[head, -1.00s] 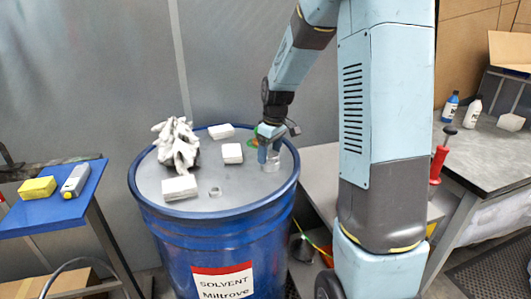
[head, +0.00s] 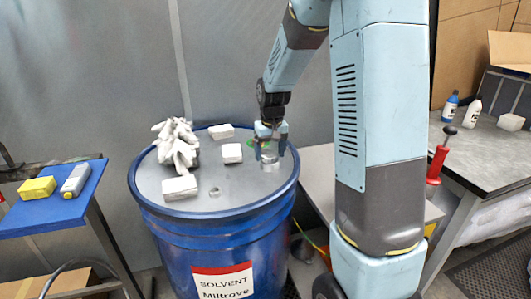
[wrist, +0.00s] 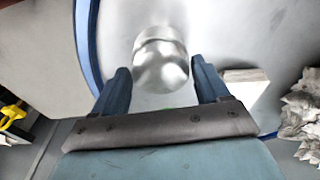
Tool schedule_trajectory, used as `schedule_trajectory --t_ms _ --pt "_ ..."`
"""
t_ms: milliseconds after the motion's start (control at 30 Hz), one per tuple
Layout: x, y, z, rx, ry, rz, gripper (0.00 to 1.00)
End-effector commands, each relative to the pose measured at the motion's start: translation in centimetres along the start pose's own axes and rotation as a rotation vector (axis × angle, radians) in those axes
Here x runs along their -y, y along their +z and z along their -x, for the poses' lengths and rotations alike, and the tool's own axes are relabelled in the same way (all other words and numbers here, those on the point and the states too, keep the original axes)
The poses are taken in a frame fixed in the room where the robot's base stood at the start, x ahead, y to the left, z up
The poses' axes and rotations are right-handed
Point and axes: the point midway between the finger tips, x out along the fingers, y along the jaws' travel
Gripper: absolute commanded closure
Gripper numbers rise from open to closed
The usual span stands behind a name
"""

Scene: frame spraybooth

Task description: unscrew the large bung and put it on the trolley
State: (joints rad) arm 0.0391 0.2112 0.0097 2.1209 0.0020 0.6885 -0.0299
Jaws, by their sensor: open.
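The large bung (head: 268,167) is a shiny silver cylinder near the right side of the blue drum's grey lid (head: 237,198). In the wrist view the bung (wrist: 160,62) shows ahead of and between my two blue fingers. My gripper (head: 270,150) is open and points down over the bung; in the wrist view its fingers (wrist: 160,74) stand apart, with a gap on each side of the bung. I cannot tell whether the bung's base is seated in the lid. A blue-topped stand (head: 55,215) at the left may be the trolley.
A white glove bundle (head: 178,145), several white blocks (head: 180,188) and a small silver fitting (head: 214,192) lie on the lid. The blue top holds a yellow sponge (head: 37,188) and a grey device (head: 75,180). A grey bench (head: 490,150) with bottles is at the right.

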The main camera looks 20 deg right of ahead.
Motion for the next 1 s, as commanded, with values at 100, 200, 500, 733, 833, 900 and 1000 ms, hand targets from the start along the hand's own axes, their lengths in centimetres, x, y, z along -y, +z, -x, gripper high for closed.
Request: schedule_trajectory --t_ms 100,200,500,733,833,900,1000 --pt "0.07 0.00 0.00 0.000 0.005 -0.041 0.25" --pt "0.13 0.01 0.00 0.000 0.014 -0.120 0.25" --pt "0.12 0.02 0.00 0.001 0.043 -0.359 0.25" --pt "0.07 0.02 0.00 0.001 0.052 -0.434 0.25" --pt "0.15 0.01 0.00 0.000 0.062 -0.511 0.25" --pt "0.11 0.00 0.00 0.000 0.070 -0.576 0.25" --pt "0.14 -0.01 0.00 0.000 0.081 -0.667 0.25"
